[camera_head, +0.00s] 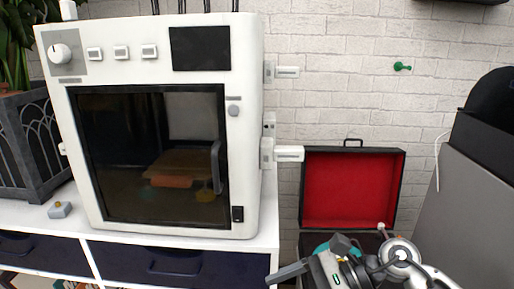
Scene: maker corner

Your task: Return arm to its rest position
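An arm of mine comes in from the lower right, white and grey with dark joints. At its end is my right gripper (312,262), in front of the open case. A grey finger-like part points left, and a darker block sits above it and to its right. The view is too cramped to tell whether the fingers are apart. I see nothing clearly held in it. My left arm and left gripper are not in view.
A white 3D printer (245,120) with a shut dark glass door stands on a white cabinet (50,222) with dark drawers. An open black case (350,190) with red lining is behind my arm; something teal (322,248) shows there. A grey panel (470,210) stands at right.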

